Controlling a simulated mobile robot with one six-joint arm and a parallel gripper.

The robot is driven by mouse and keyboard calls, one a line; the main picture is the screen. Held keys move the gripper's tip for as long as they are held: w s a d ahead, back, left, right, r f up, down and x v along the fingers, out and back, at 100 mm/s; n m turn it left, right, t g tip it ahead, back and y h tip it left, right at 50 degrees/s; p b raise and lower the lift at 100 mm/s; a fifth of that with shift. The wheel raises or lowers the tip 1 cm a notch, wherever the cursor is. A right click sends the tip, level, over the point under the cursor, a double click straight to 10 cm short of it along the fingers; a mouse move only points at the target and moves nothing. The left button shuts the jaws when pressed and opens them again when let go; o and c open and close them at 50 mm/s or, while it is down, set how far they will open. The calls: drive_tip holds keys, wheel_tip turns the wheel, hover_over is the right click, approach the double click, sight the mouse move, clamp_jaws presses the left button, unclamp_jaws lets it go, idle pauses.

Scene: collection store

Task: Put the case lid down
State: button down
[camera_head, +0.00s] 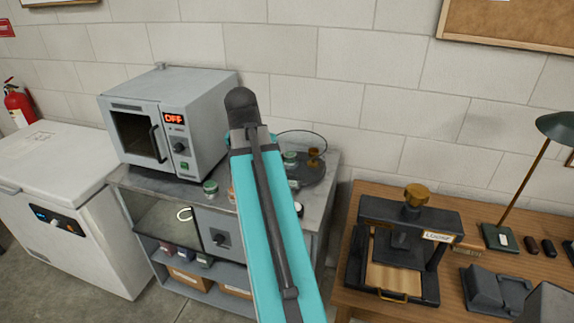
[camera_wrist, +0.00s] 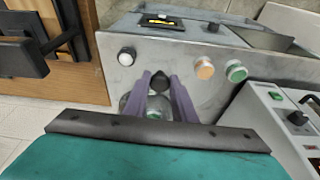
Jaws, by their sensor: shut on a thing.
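My gripper (camera_wrist: 160,88) is shut on the dark knob (camera_wrist: 160,76) of what looks like a clear glass lid, the case lid (camera_wrist: 127,103). The lid's glass shows faintly around and below the purple fingers, with something green behind it. In the head view my arm hides the gripper. A clear round outline, probably the lid's glass (camera_head: 318,137), shows just right of the arm. It appears over a dark round base (camera_head: 308,180) on the grey counter. A green-topped item and a brass item (camera_head: 314,157) appear on that base. I cannot tell whether lid and base touch.
On the counter (camera_wrist: 110,75) are small jars with white (camera_wrist: 127,56), orange (camera_wrist: 204,68) and green (camera_wrist: 236,70) lids. A grey oven (camera_head: 170,120) stands at its left. A wooden table with a black press (camera_head: 410,240) is to the right, across a gap.

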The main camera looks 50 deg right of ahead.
drive_tip(key=w+a+f+n+y+b, duration=0.1)
drive_tip(key=w+a+f+n, duration=0.3)
drive_tip(key=a, duration=0.8)
drive_tip(key=w+a+f+n+t+y+b, duration=0.1)
drive_tip(key=w+a+f+n+b, duration=0.1)
drive_tip(key=w+a+f+n, duration=0.2)
drive_tip(key=w+a+f+n+t+y+b, duration=0.1)
drive_tip(key=w+a+f+n, duration=0.4)
drive_tip(key=a, duration=1.6)
drive_tip(key=w+n, duration=0.1)
drive_tip(key=w, duration=0.3)
drive_tip(key=shift+b, duration=0.3)
drive_tip(key=shift+s, duration=0.1)
